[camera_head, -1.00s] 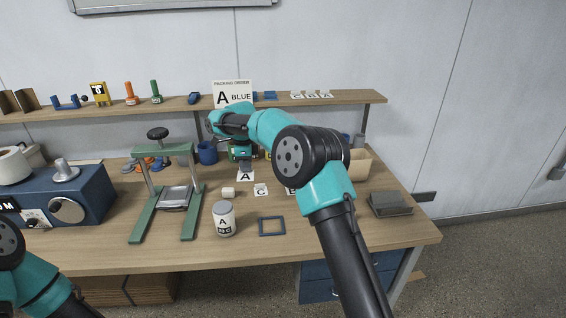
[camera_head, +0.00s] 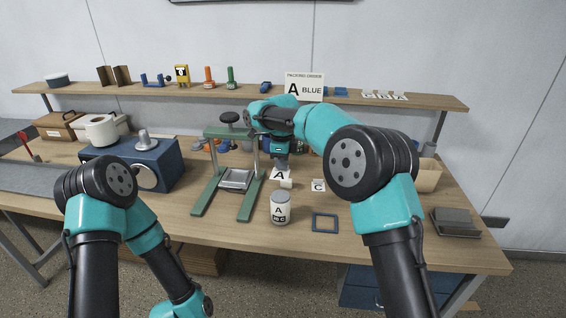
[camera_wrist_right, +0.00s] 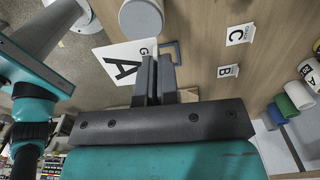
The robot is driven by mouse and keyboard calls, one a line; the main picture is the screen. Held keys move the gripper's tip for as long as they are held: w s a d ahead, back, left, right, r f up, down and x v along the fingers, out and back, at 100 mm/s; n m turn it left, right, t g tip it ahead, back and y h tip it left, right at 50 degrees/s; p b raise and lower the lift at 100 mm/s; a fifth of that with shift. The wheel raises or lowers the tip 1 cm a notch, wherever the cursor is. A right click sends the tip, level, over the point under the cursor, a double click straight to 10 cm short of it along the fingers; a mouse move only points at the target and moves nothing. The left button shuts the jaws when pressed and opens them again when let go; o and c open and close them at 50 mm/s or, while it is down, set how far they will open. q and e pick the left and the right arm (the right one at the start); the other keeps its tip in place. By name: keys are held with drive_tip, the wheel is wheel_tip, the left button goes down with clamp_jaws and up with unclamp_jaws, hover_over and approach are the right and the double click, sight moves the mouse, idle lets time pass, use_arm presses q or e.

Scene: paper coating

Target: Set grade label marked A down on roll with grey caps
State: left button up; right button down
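The white grade label marked A (camera_head: 280,174) is held in my right gripper (camera_head: 281,160), above the middle of the table. In the right wrist view the label (camera_wrist_right: 122,64) stands by the two dark fingers (camera_wrist_right: 156,80), which are close together on its edge. I cannot make out a roll with grey caps for certain. Rolls in blue, green and white (camera_wrist_right: 296,94) lie at the right of the right wrist view, partly cut off. A small pale cylinder (camera_head: 286,184) lies just below the label in the head view. My left gripper is out of frame.
A can marked A (camera_head: 280,208) and a blue square frame (camera_head: 325,222) stand near the front. A green press (camera_head: 210,190) is to the left. Label C (camera_head: 318,186) lies on the table; label B (camera_wrist_right: 227,71) shows in the right wrist view. A shelf (camera_head: 240,92) runs behind.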

drive_tip(key=shift+f, duration=4.2)
drive_tip(key=c, duration=1.3)
unclamp_jaws()
drive_tip(key=shift+r, duration=0.1)
wheel_tip(320, 180, up, 17)
drive_tip(key=shift+r, duration=0.1)
drive_tip(key=shift+d, duration=0.1)
